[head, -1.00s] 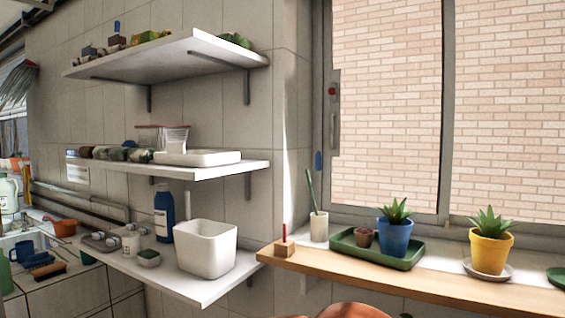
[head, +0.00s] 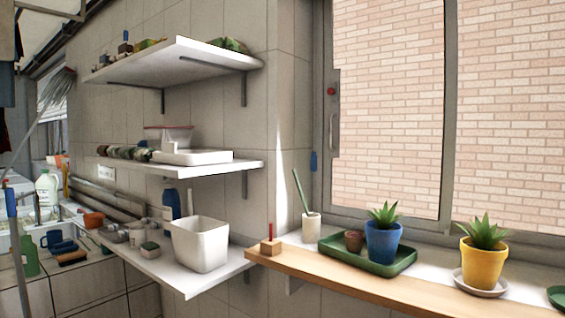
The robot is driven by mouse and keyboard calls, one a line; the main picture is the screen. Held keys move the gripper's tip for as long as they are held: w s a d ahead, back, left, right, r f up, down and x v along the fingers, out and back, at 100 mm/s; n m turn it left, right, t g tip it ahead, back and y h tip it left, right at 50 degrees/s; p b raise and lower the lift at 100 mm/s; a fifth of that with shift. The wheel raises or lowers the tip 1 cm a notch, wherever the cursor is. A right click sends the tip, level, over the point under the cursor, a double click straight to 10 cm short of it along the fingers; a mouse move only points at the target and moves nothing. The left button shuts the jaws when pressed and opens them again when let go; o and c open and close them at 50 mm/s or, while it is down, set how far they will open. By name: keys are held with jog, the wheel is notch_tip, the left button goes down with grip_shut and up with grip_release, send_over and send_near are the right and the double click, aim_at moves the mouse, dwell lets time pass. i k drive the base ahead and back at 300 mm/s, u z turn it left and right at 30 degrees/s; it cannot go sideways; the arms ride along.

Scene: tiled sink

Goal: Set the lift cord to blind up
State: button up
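I cannot make out a lift cord for certain. My gripper is not in view.
Three white wall shelves hold a white bin (head: 200,245), a blue bottle (head: 171,203) and small items. A wooden sill (head: 350,288) juts out under the large window, with a green tray (head: 375,262) and potted plants. The sink counter (head: 95,278) is at left.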

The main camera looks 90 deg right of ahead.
aim_at(313, 157)
jog(key=u, duration=0.1)
jog(key=k, duration=0.8)
jog(key=z, duration=1.4)
